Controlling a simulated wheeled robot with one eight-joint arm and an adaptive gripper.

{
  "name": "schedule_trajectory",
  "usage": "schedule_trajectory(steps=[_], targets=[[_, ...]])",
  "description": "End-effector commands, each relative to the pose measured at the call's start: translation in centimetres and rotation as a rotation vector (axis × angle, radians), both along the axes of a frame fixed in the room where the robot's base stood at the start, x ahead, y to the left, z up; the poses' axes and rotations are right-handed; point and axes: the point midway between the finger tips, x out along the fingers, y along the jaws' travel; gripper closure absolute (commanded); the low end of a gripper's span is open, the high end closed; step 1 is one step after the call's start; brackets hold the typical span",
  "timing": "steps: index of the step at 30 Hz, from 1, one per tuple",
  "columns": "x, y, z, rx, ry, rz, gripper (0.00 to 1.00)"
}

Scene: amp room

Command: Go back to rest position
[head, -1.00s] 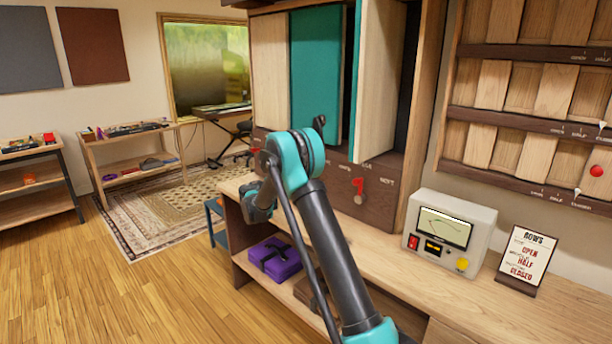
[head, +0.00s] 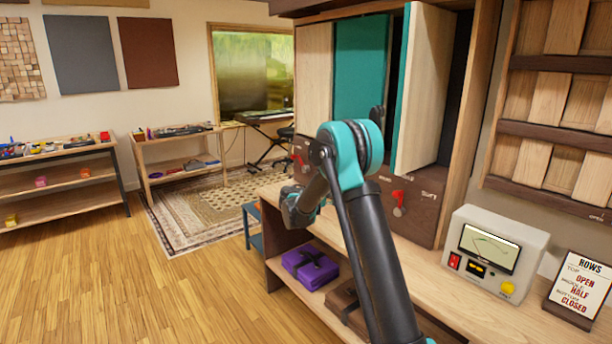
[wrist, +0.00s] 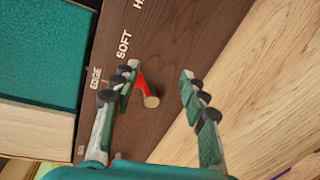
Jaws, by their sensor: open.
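My gripper (wrist: 160,75) is open and empty in the wrist view, its two padded fingers spread apart. Behind the gap, close to the left finger, is a red lever with a round wooden knob (wrist: 151,101) on a dark wood strip (wrist: 175,35) lettered EDGE and SOFT. I cannot tell whether the finger touches it. In the head view my arm rises in front of the wooden cabinet, and the gripper cannot be made out there. Two red levers show on the cabinet's dark strip, a left lever (head: 298,158) and a right lever (head: 398,197).
The cabinet holds a teal panel (head: 360,65) and a pale wood panel (head: 424,90). A meter box (head: 493,252) and a ROWS sign (head: 580,285) stand on the counter. A purple case (head: 310,266) lies on the shelf below. The floor (head: 150,290) at left is clear.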

Motion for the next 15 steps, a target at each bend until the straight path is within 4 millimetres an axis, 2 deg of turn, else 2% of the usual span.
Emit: schedule_trajectory(steps=[1, 6, 11, 15], targets=[[-1.8, -1.5, 0.2, 0.057, 0.009, -0.014, 0.56], [-7.6, -5.0, -0.6, 0.262, 0.032, -0.058, 0.56], [-13.7, -7.2, -1.8, 0.455, 0.044, -0.104, 0.56], [-19.4, -8.2, -3.1, 0.623, 0.048, -0.148, 0.56]])
